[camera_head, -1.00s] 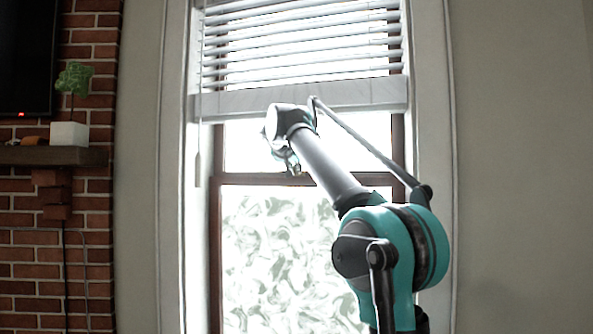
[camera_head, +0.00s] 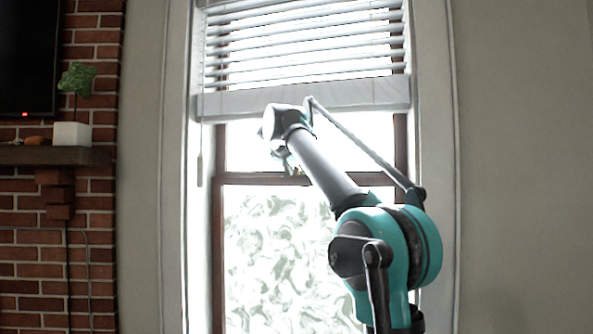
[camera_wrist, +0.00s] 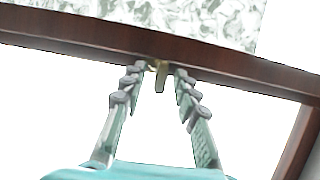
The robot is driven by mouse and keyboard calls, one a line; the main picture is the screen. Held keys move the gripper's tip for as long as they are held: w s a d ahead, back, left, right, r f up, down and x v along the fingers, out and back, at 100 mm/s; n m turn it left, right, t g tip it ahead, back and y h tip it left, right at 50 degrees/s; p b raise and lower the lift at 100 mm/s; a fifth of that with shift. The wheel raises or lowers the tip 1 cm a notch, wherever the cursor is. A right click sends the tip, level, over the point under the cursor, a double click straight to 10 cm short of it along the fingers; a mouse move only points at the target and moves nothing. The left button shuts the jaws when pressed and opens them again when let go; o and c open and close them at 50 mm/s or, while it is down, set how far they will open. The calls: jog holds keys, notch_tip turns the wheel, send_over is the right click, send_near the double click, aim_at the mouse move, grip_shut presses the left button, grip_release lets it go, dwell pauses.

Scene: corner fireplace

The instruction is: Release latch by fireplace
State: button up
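The window latch (camera_wrist: 161,76) is a small brass-coloured piece on the brown window rail (camera_wrist: 240,66) in the wrist view. My gripper (camera_wrist: 160,72) is open, one fingertip on each side of the latch, with a visible gap to it on both sides. The fingertips overlap the rail's edge in the picture; whether they touch it I cannot tell. In the head view my gripper (camera_head: 291,164) is small and partly hidden by my wrist, in front of the window's middle rail (camera_head: 245,179). The latch cannot be made out there.
White blinds (camera_head: 300,101) hang over the upper window, above my wrist. A pull cord (camera_head: 199,160) hangs at the left. Further left are the brick fireplace (camera_head: 92,210), its dark mantel (camera_head: 50,156) and a potted plant (camera_head: 72,133). The wall at right is bare.

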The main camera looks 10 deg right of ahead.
jog(key=shift+s, duration=0.1)
jog(key=v, duration=1.2)
jog(key=s+d+f+n+g, duration=0.1)
jog(key=s+d+f+g, duration=0.15)
jog(key=f, duration=0.95)
jog(key=s+d+f+g+y, duration=0.1)
jog(key=d+f, duration=0.3)
jog(key=f, duration=0.9)
jog(key=s+d+f+n+g, duration=0.1)
jog(key=d+f+g, duration=0.15)
jog(key=f, duration=0.95)
jog(key=s+d+f+n+g+y, duration=0.1)
jog(key=s+f+y, duration=0.1)
jog(key=s+f, duration=1.2)
jog(key=s+d+f+n+g+y, duration=0.1)
jog(key=s+f+y, duration=0.1)
jog(key=s+f, duration=1.1)
notch_tip(320, 180, down, 8)
jog(key=shift+s+r+n, duration=0.2)
jog(key=shift+s+n, duration=0.15)
jog(key=shift+n, duration=0.05)
jog(key=shift+d, duration=0.15)
